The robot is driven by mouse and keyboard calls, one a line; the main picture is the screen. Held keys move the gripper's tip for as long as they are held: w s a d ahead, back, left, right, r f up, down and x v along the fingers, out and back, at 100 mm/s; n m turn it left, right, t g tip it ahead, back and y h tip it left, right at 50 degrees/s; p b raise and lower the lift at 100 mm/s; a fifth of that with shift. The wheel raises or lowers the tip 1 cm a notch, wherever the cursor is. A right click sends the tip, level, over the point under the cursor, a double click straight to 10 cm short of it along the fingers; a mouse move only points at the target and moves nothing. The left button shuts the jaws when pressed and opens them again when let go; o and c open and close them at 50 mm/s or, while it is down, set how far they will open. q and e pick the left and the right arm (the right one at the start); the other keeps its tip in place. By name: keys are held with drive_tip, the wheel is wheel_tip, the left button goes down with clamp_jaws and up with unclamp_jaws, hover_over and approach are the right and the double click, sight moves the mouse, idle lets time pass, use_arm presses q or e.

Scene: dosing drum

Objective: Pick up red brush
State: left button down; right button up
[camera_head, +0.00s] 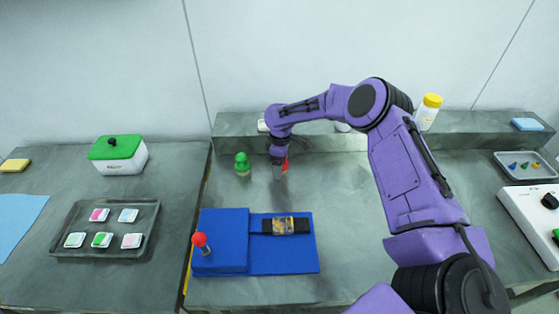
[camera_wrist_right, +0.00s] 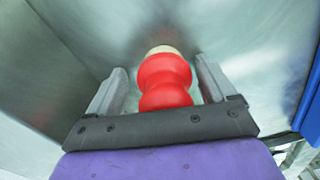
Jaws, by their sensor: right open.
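The red brush (camera_wrist_right: 165,82), with a rounded red handle and a pale end, stands between the two fingers of my right gripper (camera_wrist_right: 160,76) in the right wrist view. The fingers are open, with a gap showing on each side of the handle. In the head view, only a small red part of the brush (camera_head: 285,164) shows beside my right gripper (camera_head: 279,170), which hides the rest. My left gripper is not in view.
A green brush (camera_head: 242,164) stands just left of my right gripper. A blue fixture (camera_head: 222,255) with a red-knobbed lever lies nearer the front. A raised ledge (camera_head: 330,143) runs behind, bearing a yellow-capped bottle (camera_head: 429,112).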

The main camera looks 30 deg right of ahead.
drive_tip(key=shift+s+r, duration=0.15)
drive_tip(key=shift+s, duration=0.05)
drive_tip(key=shift+s+r, duration=0.2)
drive_tip(key=shift+s, duration=0.1)
drive_tip(key=c, duration=0.9)
drive_tip(key=shift+c, duration=0.8)
drive_tip(key=shift+w+f, duration=0.1)
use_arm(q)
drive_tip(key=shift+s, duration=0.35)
